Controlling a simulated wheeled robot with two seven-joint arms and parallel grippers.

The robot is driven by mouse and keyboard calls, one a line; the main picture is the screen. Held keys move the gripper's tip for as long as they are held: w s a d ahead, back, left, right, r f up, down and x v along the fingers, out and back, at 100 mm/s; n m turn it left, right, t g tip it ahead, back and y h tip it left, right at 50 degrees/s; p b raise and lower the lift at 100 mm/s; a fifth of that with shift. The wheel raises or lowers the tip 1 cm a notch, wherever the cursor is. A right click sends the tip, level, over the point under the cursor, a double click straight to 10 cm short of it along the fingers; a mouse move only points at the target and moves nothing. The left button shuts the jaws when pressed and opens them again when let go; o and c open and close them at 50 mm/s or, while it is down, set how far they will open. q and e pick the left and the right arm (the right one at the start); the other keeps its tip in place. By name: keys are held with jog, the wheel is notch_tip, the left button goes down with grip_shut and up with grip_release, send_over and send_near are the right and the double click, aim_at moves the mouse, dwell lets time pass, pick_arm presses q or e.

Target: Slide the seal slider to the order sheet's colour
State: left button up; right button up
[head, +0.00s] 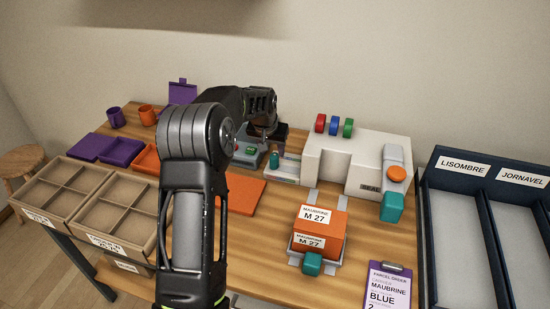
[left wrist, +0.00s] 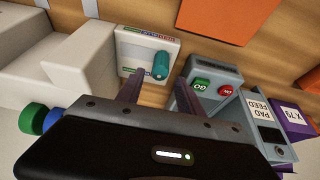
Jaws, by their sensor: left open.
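The order sheet (head: 388,285) on a purple clipboard at the front right reads MAUBRINE and BLUE. The seal slider's teal knob (left wrist: 160,65) stands on a white panel (left wrist: 131,47) with small coloured labels. It also shows in the head view as a small teal knob (head: 274,160) left of the white press (head: 372,150). My left gripper (left wrist: 157,93) is open and empty, its fingertips close to the knob, one on each side of it in the picture. My right gripper is not in view.
Red, blue and green knobs (head: 334,126) top the press. A grey box with green and red buttons (left wrist: 212,90) stands close beside the slider panel. An orange parcel (head: 318,228) sits in front of the press. Dark blue bins (head: 437,225) stand at the right.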

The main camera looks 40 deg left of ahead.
aim_at(274, 157)
pick_arm(q)
jog(key=p+x, duration=0.1)
jog(key=x, duration=0.5)
jog(key=shift+w+a+f, duration=0.1)
jog(key=shift+w+f, duration=0.1)
jog(key=shift+f, duration=0.15)
jog(key=shift+c, duration=0.3)
grip_shut()
dwell(0.8)
